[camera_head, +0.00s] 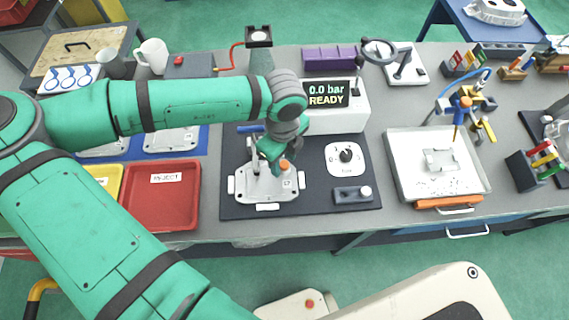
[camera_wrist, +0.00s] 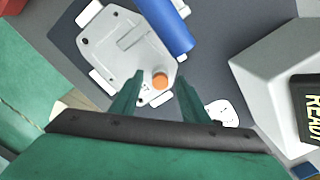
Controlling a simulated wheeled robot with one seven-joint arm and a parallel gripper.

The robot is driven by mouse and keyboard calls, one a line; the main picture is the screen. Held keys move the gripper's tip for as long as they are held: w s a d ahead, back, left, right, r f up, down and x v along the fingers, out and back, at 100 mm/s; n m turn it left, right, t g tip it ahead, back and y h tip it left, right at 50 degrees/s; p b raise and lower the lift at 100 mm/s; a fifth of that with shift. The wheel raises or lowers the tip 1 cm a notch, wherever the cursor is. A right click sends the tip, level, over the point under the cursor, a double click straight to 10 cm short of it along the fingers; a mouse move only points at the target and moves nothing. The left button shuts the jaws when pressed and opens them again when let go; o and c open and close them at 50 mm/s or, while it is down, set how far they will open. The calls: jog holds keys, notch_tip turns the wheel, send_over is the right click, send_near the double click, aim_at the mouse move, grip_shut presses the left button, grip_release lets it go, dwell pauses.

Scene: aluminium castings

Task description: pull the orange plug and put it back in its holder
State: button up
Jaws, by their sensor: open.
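The orange plug (camera_head: 284,164) stands in the near right part of a grey aluminium casting (camera_head: 255,187). The casting sits on a dark mat, between white blocks. In the wrist view the round orange top of the plug (camera_wrist: 159,80) shows between the two fingers, on the casting (camera_wrist: 115,42). My gripper (camera_wrist: 160,84) is open, with one finger on each side of the plug and a gap to it. In the head view my gripper (camera_head: 274,153) is just above and behind the plug. A dark block with a pale round piece (camera_head: 345,196) lies right of the casting; I cannot tell if it is the holder.
A pressure unit (camera_head: 350,120) reading "0.0 bar READY" stands behind the mat. A white dial plate (camera_head: 347,158) is on the mat's right. A blue cylinder (camera_wrist: 166,24) lies beside the casting. A red reject tray (camera_head: 160,196) is left, a white tray (camera_head: 398,170) right.

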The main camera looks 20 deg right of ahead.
grip_shut()
dwell(0.3)
